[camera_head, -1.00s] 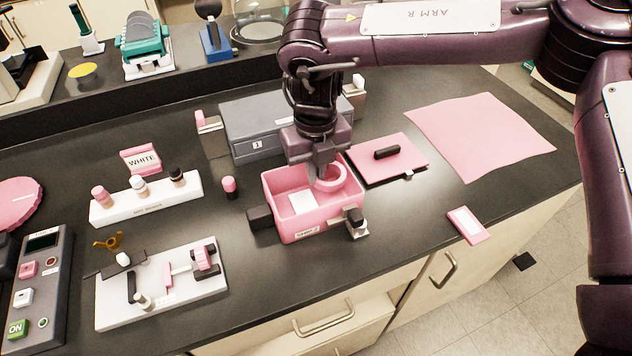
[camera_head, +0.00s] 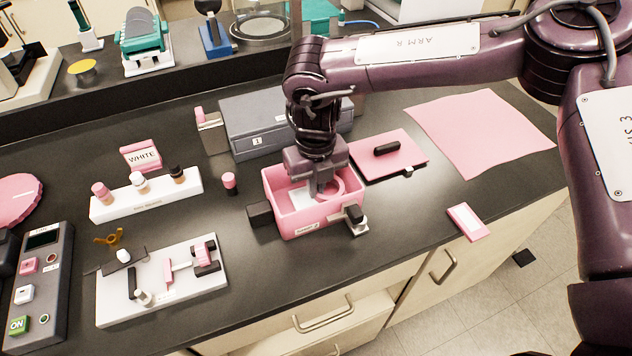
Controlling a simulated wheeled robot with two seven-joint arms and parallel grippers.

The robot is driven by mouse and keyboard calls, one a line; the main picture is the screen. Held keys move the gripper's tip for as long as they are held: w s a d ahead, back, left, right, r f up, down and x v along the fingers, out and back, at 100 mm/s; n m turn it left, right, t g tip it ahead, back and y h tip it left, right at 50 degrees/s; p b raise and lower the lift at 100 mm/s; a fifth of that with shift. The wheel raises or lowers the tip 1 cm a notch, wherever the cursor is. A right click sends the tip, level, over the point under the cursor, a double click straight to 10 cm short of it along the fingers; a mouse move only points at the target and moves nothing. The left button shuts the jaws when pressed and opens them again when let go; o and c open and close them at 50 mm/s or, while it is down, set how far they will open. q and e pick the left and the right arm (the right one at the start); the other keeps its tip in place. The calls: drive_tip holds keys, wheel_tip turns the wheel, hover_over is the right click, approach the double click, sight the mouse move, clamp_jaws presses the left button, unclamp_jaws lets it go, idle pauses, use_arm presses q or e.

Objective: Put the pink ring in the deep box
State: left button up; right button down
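The pink deep box (camera_head: 282,214) stands on the dark bench near its front edge, open at the top. My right gripper (camera_head: 318,192) reaches down from above into the box. It appears shut on the near-left side of the pink ring (camera_head: 342,186), which is inside the box opening at the right. The box's front wall hides whether the ring touches the floor. My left gripper is not in view.
A grey case (camera_head: 252,128) stands behind the box. A pink pad with a black handle (camera_head: 386,149) lies to its right. A black block (camera_head: 260,214) and a small metal clamp piece (camera_head: 356,222) flank the box. A pink cloth (camera_head: 482,130) lies far right.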

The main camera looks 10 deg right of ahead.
drive_tip(key=c, duration=1.6)
unclamp_jaws()
drive_tip(key=shift+c, duration=0.2)
drive_tip(key=shift+r, duration=0.25)
wheel_tip(320, 180, up, 13)
drive_tip(key=b, duration=0.1)
drive_tip(key=shift+f, duration=0.1)
